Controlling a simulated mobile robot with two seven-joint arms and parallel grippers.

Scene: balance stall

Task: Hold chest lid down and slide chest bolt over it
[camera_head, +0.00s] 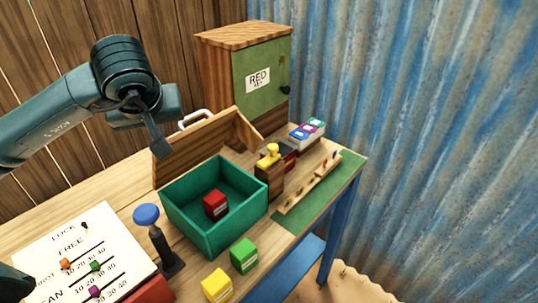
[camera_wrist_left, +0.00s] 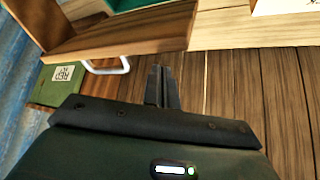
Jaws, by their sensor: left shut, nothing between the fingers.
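The chest (camera_head: 205,237) is a green open box on the table with a red cube (camera_head: 215,204) inside. Its wooden lid (camera_head: 200,148) stands raised at the back of the box, with a white handle (camera_head: 195,118) near its top edge. My left gripper (camera_head: 161,147) is shut and empty, by the left end of the raised lid. In the left wrist view the shut fingers (camera_wrist_left: 161,86) are beside the lid (camera_wrist_left: 125,42) and its handle (camera_wrist_left: 107,68), apart from the handle. I cannot make out the chest bolt.
A blue-knobbed black post (camera_head: 148,216) stands at the chest's left. Green (camera_head: 244,256) and yellow (camera_head: 217,286) cubes lie in front. A white slider panel (camera_head: 75,262) is at left. A cabinet (camera_head: 262,80) stands behind, and a wooden rack (camera_head: 308,185) is at right.

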